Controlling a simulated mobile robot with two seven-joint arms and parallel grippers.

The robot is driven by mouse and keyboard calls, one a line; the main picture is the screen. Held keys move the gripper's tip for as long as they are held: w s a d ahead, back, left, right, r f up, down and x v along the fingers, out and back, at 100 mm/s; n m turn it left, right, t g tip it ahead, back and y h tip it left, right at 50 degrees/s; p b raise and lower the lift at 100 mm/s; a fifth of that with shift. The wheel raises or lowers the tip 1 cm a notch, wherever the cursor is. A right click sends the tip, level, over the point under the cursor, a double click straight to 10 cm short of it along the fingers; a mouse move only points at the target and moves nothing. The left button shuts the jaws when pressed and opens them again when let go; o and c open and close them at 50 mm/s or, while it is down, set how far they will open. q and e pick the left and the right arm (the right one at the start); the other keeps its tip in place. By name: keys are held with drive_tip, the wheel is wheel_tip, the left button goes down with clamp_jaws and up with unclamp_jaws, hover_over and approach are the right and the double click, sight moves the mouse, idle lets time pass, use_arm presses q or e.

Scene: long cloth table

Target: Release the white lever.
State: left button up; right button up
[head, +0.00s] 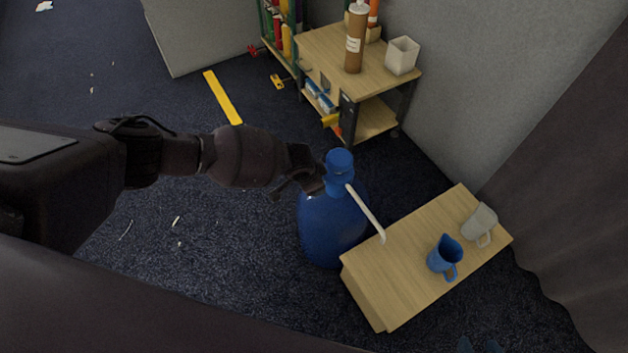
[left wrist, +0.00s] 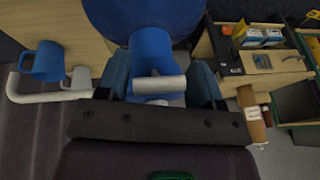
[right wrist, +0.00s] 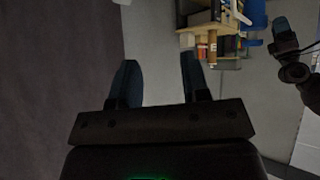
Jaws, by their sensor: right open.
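A large blue bottle (head: 330,226) with a blue cap (head: 340,162) stands on the floor beside the low wooden table. A white lever (head: 366,213) slopes from below the cap toward the table; its bent white rod also shows in the left wrist view (left wrist: 45,96). My left gripper (head: 318,178) is at the cap. In the left wrist view the blue neck and a short white bar (left wrist: 160,85) lie between its spread fingers. Whether they press on the bar is unclear. My right gripper (right wrist: 158,78) is open and empty, away from the bottle.
The low wooden table (head: 400,265) holds a blue mug (head: 444,258) and a grey mug (head: 480,222). A wooden shelf (head: 325,50) with a brown bottle (head: 355,40) and a white cup (head: 402,55) stands behind. The carpet at left is mostly clear.

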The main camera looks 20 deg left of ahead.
use_arm(q)
drive_tip(key=shift+o, duration=1.1)
drive_tip(key=shift+w+a, duration=0.1)
drive_tip(key=p+v, duration=0.4)
drive_tip(key=v, duration=0.7)
use_arm(e)
wheel_tip(320, 180, up, 4)
drive_tip(key=shift+a+f, duration=0.15)
drive_tip(key=shift+f, duration=0.05)
drive_tip(key=shift+w+r+t, duration=0.25)
drive_tip(key=shift+w+t, duration=0.05)
